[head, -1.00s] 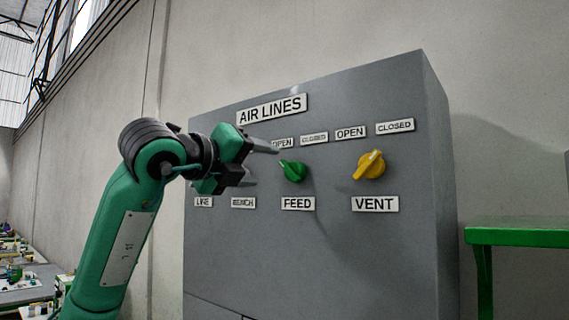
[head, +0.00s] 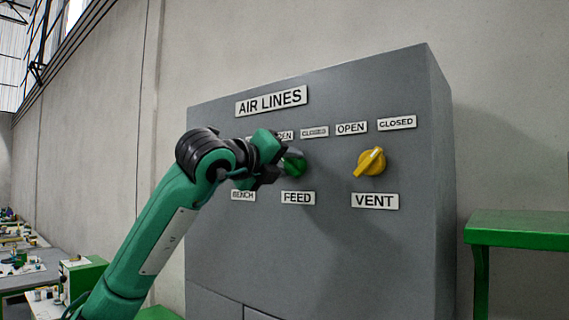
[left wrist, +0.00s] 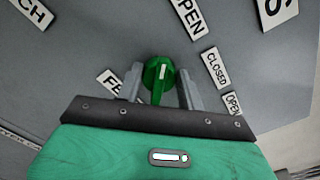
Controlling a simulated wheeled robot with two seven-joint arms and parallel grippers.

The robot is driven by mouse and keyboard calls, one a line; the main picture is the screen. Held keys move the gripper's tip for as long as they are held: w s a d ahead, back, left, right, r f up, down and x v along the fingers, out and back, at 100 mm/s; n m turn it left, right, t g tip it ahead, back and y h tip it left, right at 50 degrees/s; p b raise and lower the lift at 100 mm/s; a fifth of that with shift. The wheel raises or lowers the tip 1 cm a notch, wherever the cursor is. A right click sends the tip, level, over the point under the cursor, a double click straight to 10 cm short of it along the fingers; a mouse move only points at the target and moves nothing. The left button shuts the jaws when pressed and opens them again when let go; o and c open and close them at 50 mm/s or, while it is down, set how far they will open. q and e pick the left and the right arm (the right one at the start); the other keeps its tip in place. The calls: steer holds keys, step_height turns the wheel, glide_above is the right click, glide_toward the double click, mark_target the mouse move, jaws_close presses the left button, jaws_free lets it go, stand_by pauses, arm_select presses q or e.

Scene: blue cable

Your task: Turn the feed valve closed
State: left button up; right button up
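The feed valve is a green round knob (head: 295,164) with a bar handle on the grey panel, above the FEED label (head: 298,198). It is partly hidden behind my gripper in the head view. In the left wrist view the knob (left wrist: 160,76) shows its white mark on the end towards the OPEN label (left wrist: 188,18); the CLOSED label (left wrist: 215,67) is to the right. My left gripper (head: 283,163) is at the knob. In the wrist view its two fingers (left wrist: 160,84) stand apart, one on each side of the knob, with small gaps visible. My right gripper is not in view.
A yellow vent knob (head: 370,162) sits to the right on the same panel (head: 330,250), its white mark towards the upper right. A green table (head: 515,228) stands at the right. The space before the lower panel is clear.

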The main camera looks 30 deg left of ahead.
arm_select(q)
steer(key=c, duration=0.3)
steer(key=m+b, duration=0.1)
steer(key=m, duration=0.1)
steer(key=shift+d+m, duration=0.1)
steer(key=shift+m, duration=0.3)
steer(key=m, duration=0.4)
steer(key=shift+d+m+b, duration=0.1)
steer(key=shift+m+b, duration=0.2)
steer(key=m, duration=0.5)
steer(key=shift+d, duration=0.15)
steer(key=shift+d+f+m, duration=0.1)
steer(key=shift+d+m, duration=0.05)
steer(key=shift+m, duration=2.55)
